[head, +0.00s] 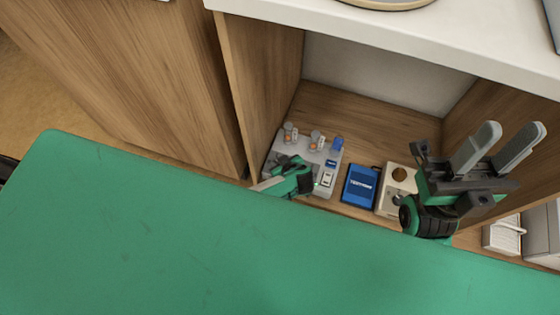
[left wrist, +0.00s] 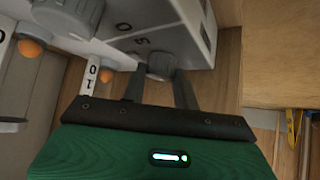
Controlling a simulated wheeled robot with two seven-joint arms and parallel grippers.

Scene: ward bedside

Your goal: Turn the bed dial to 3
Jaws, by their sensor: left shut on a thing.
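A grey control unit (head: 304,156) with several knobs and small labels sits low in the wooden bay. My left gripper (head: 291,178) reaches over the green surface to its near side. In the left wrist view, the two dark fingers of my left gripper (left wrist: 158,78) are shut on a small grey dial (left wrist: 160,62) on the unit. Figures that look like 0 and 3 show on the panel just beyond the dial. The dial's pointer cannot be made out. My right gripper (head: 514,132) is open and empty, raised over the right of the bay.
A blue box (head: 360,186) and a beige device with a brown knob (head: 400,174) stand right of the unit. A green surface (head: 150,235) fills the front. A white top (head: 400,38) overhangs the bay, and a wooden side wall (head: 262,85) bounds its left.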

